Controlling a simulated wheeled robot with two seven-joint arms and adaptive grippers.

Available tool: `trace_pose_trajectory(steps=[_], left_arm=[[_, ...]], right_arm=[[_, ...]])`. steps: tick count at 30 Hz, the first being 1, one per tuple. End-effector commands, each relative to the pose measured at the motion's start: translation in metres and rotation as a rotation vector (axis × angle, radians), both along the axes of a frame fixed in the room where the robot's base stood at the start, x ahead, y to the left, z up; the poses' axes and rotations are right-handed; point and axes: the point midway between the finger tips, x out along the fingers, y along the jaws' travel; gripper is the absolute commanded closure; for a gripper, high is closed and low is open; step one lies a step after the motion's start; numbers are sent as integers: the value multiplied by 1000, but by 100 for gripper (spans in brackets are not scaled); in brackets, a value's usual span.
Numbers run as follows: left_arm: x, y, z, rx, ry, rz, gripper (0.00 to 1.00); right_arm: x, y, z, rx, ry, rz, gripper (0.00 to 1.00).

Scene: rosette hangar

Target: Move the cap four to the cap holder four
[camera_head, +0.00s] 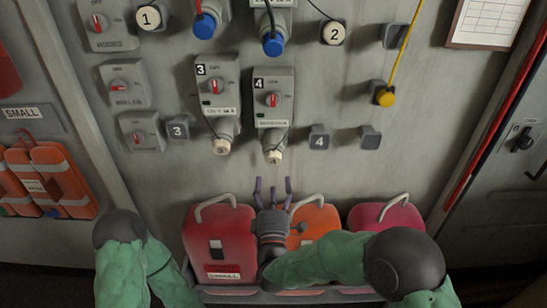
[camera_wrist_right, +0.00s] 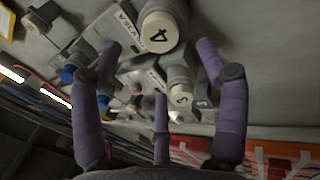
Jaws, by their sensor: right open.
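Cap four (camera_head: 274,157) is a cream-white round cap marked 4, on the lower end of the grey switch box 4 (camera_head: 273,97). In the right wrist view, cap four (camera_wrist_right: 166,28) shows large, beyond and between the purple fingers. Cap holder four (camera_head: 319,140) is a dark grey square block marked 4 on the wall, right of the cap, with no cap on it. My right gripper (camera_head: 273,188) is open and empty, just below cap four, fingers pointing up; they also show spread in the wrist view (camera_wrist_right: 159,62). My left gripper is out of view.
Cap three (camera_head: 221,146) sits under box 3 to the left, by holder three (camera_head: 178,127). An unmarked holder (camera_head: 370,138) and a yellow plug (camera_head: 385,97) are to the right. A red case (camera_head: 219,240) and an orange case (camera_head: 316,217) stand below in a rack.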

Motion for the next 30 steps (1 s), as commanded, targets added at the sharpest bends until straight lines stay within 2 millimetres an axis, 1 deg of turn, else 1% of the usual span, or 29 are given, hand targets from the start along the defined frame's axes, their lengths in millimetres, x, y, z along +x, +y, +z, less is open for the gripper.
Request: trace_pose_trajectory(steps=[9,16,22,30], left_arm=[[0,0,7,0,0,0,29],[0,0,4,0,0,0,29],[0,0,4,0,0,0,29],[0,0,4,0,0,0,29]], right_arm=[[38,-1,15,1,-1,-2,26],[61,0,22,1,-2,0,26],[72,0,26,0,0,0,26],[74,0,27,0,0,1,26]])
